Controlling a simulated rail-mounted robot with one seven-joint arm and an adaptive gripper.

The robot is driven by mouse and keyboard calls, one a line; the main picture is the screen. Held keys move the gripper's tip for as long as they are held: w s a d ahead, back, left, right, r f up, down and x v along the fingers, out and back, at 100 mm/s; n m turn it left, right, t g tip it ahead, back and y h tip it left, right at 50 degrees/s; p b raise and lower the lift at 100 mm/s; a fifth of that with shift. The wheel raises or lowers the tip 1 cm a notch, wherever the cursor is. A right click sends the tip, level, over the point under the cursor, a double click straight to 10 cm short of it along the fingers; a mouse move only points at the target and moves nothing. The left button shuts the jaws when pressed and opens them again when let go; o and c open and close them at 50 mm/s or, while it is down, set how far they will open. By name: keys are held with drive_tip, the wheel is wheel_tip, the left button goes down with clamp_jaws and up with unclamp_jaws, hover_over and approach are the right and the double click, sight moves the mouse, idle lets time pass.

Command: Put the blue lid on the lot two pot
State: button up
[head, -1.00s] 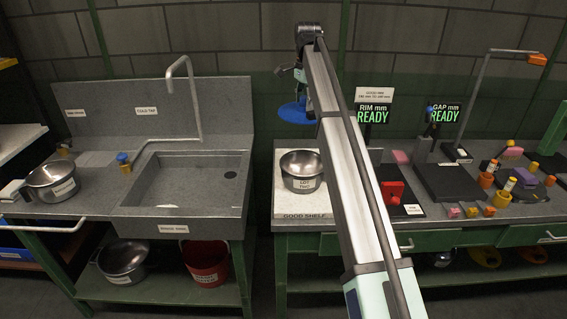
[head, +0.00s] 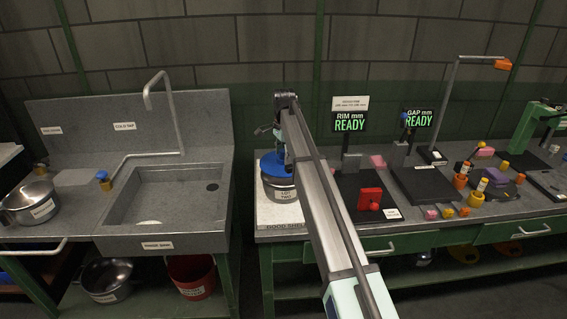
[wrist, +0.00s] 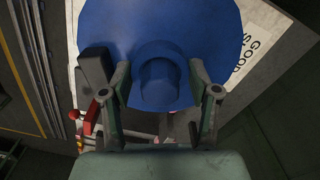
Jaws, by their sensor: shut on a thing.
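The blue lid (head: 273,164) is at the mouth of the silver lot two pot (head: 281,192), covering it in the head view. I cannot tell whether the lid rests fully on the rim or sits just above it. The pot stands on the white good shelf board (head: 284,221), its label facing forward. My gripper (wrist: 160,84) is shut on the lid's round knob, and the blue lid (wrist: 160,25) spreads out beyond the fingers in the wrist view. The lid hides the pot there. My arm hides the pot's right side in the head view.
A red block (head: 370,199) and dark bench plates stand right of the pot, below the rim display (head: 350,122). A sink (head: 165,205) with a bent tap is to the left. Another silver pot (head: 30,202) stands at far left. A gap separates the two benches.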

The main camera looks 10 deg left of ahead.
sight(283, 164)
drive_tip(key=shift+f+p, duration=0.45)
drive_tip(key=shift+f, duration=1.55)
drive_tip(key=shift+f, duration=0.1)
drive_tip(key=o, duration=1.4)
wheel_tip(283, 164, up, 12)
drive_tip(key=b, duration=0.2)
drive_tip(key=shift+b, duration=0.3)
